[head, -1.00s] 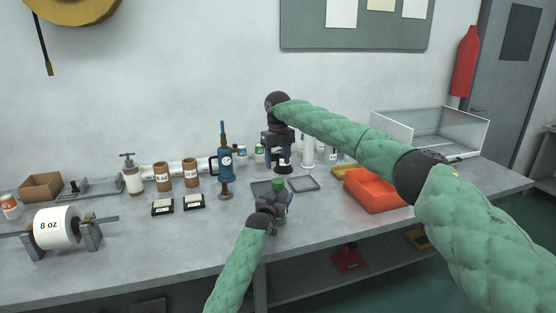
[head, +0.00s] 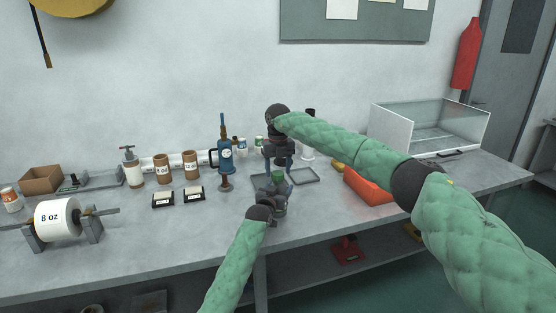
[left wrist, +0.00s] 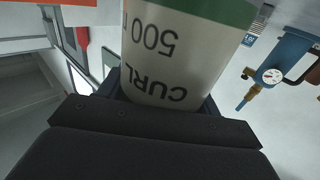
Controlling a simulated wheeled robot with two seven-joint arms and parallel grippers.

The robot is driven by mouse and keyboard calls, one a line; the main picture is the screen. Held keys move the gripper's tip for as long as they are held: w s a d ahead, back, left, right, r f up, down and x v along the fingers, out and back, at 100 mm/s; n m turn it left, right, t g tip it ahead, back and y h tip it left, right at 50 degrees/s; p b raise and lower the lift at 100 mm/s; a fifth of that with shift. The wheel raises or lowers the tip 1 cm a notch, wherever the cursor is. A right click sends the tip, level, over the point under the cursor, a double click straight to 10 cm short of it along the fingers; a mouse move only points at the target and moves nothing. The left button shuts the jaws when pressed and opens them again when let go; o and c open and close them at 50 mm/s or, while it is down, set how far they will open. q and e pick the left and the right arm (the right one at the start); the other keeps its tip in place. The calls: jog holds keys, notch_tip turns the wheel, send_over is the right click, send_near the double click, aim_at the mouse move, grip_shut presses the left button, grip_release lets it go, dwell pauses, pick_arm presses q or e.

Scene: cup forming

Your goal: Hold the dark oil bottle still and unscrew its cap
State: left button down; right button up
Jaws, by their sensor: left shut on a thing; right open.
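The bottle in my left gripper (head: 268,200) has a green cap (head: 279,177) and stands upright near the front of the table in the head view. My left gripper is shut around its body and hides much of it. In the left wrist view the bottle (left wrist: 170,55) shows a pale label with a green band and the upside-down print "CURL" and "500". My right gripper (head: 280,167) is open and points down just above and behind the cap. I cannot tell whether its fingers touch the cap.
On the grey table (head: 150,240), a blue pump tool (head: 225,157) and two dark blocks stand to the left. An orange bin (head: 367,186) and a clear-sided case (head: 430,130) stand right. Small bottles line the back. A grey tray (head: 303,178) lies behind the bottle.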

aim_at(278, 172)
jog(key=shift+f, duration=0.65)
jog(key=shift+c, duration=0.2)
jog(key=c, duration=1)
jog(key=shift+o, duration=0.2)
jog(key=shift+r, duration=0.4)
jog(key=shift+r, duration=0.35)
jog(key=shift+r, duration=0.45)
jog(key=shift+r, duration=1.9)
pick_arm(q)
jog(key=shift+c, duration=1.2)
grip_release()
